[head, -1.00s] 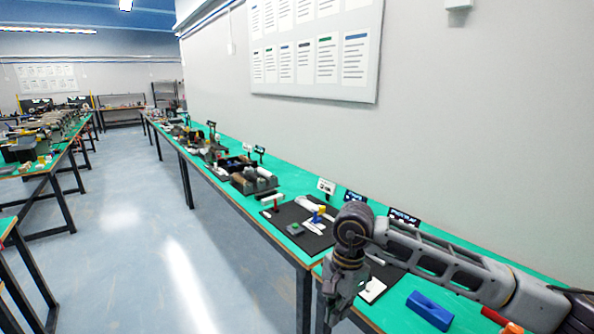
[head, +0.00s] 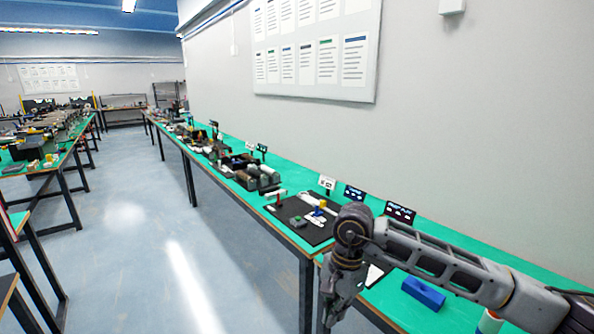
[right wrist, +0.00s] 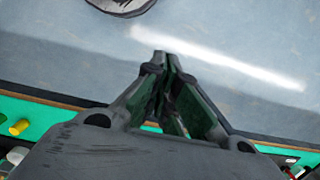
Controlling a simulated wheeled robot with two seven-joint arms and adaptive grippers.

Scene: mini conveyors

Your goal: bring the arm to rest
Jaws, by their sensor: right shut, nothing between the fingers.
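My right arm reaches in from the right in the head view, bent at a dark round joint. My right gripper (head: 333,318) hangs down from it at the front edge of the green bench (head: 455,312), partly cut off by the frame. In the right wrist view the two fingers (right wrist: 163,62) meet at their tips with nothing between them, above the blue-grey floor. The bench edge lies behind the fingers in that view. My left gripper is not in view.
A blue block (head: 423,292) lies on the bench beside my forearm. A black mat (head: 309,232) with small parts and several signs (head: 400,212) stand farther along. A white-and-green cylinder (head: 490,321) is under my arm. The floor aisle (head: 140,250) is clear.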

